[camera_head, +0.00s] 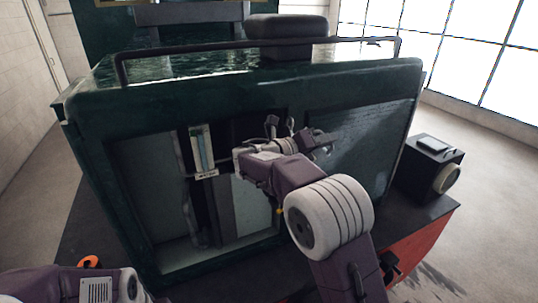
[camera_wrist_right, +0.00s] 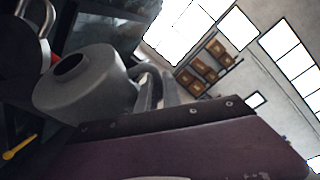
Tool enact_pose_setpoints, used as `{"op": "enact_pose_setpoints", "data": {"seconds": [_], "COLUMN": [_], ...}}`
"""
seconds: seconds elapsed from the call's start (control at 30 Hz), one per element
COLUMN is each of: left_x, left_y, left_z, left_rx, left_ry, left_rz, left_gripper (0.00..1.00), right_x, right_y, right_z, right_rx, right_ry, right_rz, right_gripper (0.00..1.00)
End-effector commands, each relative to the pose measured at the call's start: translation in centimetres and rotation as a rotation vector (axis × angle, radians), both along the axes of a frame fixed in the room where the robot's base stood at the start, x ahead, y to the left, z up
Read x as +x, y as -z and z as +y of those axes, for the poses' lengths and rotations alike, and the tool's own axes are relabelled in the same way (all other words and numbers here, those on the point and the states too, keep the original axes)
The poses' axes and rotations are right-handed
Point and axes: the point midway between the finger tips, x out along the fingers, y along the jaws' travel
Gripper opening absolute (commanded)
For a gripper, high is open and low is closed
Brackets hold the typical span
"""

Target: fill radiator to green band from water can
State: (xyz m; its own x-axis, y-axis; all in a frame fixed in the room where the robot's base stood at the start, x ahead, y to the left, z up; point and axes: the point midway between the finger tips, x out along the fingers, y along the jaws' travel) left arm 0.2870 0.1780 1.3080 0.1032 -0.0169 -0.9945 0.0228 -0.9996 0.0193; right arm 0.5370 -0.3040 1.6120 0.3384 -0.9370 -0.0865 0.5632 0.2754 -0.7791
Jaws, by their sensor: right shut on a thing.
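The upright gauge (camera_head: 202,148) is a pale strip with a blue-green column in the open left bay of the dark green housing; its green band and level are too small to read. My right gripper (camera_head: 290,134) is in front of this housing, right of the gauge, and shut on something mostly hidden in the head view. In the right wrist view, a grey vessel (camera_wrist_right: 103,88) with a round dark opening and a handle on its right sits close by; it looks like the water can. I cannot make out a radiator filler. My left forearm shows at bottom left; its gripper is out of view.
A black rail (camera_head: 250,43) runs along the housing's top, with a dark block (camera_head: 286,27) behind it. A black box lamp (camera_head: 432,165) stands on the right ledge. An orange loop (camera_head: 90,262) lies at lower left. Floor is open on both sides.

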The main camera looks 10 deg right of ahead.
Motion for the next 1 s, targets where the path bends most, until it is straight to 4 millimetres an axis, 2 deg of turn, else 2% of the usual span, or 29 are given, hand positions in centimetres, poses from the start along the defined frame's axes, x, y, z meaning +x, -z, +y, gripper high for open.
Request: {"op": "enact_pose_setpoints", "data": {"seconds": [0.1, 0.2, 0.47, 1.0], "left_x": [0.0, 0.0, 0.0, 0.0], "left_y": [3.1, 4.8, 5.2, 12.9], "left_z": [0.0, 0.0, 0.0, 0.0], "left_rx": [0.0, 0.0, 0.0, 0.0], "left_ry": [0.0, 0.0, 0.0, 0.0], "left_rz": [0.0, 0.001, 0.0, 0.0], "left_gripper": [0.36, 0.36, 0.36, 0.36], "right_x": [-0.6, -1.1, -1.3, -0.4], "right_y": [3.0, 4.6, 5.1, 13.2], "right_z": [-0.6, -1.1, -1.3, -0.3], "right_rx": [0.081, 0.159, 0.215, 0.555], "right_ry": [0.001, 0.002, 0.001, 0.003], "right_rz": [-0.085, -0.165, -0.22, -0.566], "right_gripper": [0.0, 0.0, 0.0, 0.0]}}
